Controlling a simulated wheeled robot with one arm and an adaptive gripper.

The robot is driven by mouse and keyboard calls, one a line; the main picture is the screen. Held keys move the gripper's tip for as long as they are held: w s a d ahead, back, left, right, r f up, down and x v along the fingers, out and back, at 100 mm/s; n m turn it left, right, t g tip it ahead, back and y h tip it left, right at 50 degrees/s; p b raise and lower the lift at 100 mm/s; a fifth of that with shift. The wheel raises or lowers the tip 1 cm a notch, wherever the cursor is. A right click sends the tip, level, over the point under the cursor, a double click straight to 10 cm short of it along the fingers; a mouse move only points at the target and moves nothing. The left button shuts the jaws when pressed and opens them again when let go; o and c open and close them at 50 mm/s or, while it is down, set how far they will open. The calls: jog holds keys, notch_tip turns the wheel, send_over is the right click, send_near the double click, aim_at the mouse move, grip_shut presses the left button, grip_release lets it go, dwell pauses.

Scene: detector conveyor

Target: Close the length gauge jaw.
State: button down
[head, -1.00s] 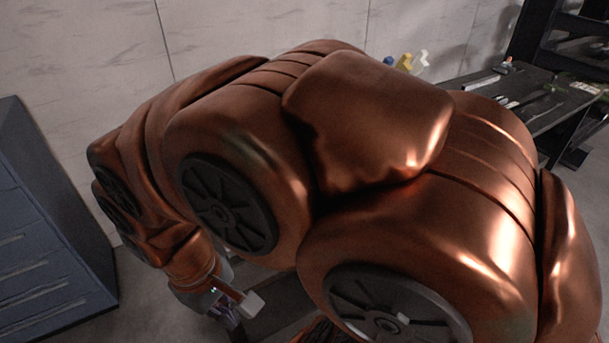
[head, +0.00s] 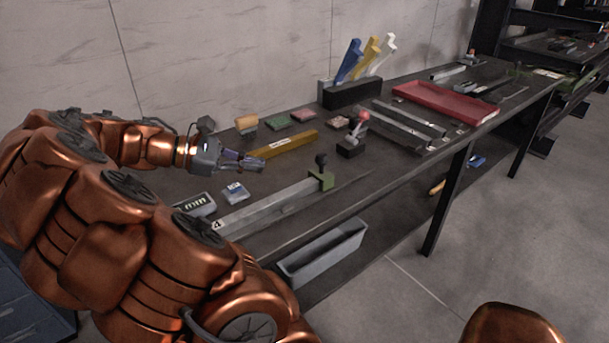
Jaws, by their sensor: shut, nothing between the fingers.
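What looks like the length gauge is a long grey bar (head: 265,207) lying along the front of the bench. A green block with a black knob (head: 322,180), seemingly its jaw, sits at the bar's right end. A small box marked "mm" (head: 195,204) stands beside the bar's left end. My gripper (head: 262,163) is shut and empty. It is above the back left of the bench, to the left of the green block and apart from it, close to the left end of a yellow bar (head: 285,144).
A small blue-grey block (head: 235,193) lies between my gripper and the grey bar. A red-knobbed lever (head: 353,138) stands right of the yellow bar. A red tray (head: 446,103) and a rack with coloured handles (head: 352,93) are further back. A grey bin (head: 322,255) hangs below the front edge.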

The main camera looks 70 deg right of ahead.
jog(key=w+d+f+n+g+h+b, duration=0.1)
jog(key=w+d+f, duration=0.1)
jog(key=w+d+f+n+g+h+b, duration=0.1)
jog(key=w+d+f+n+b, duration=0.1)
jog(key=d+f, duration=0.1)
jog(key=w+d+f+n+g+b, duration=0.1)
jog(key=w+d+f+b, duration=0.1)
jog(key=d+f, duration=0.1)
jog(key=shift+f+h, duration=0.15)
jog(key=shift+h, duration=0.25)
jog(key=shift+s+d+n, duration=0.1)
jog(key=shift+d+n, duration=0.05)
jog(key=shift+n, duration=0.15)
jog(key=b, duration=0.1)
send_near(321, 169)
jog(key=s+d+r, duration=0.3)
jog(key=s+d, duration=0.1)
jog(key=shift+s, duration=0.1)
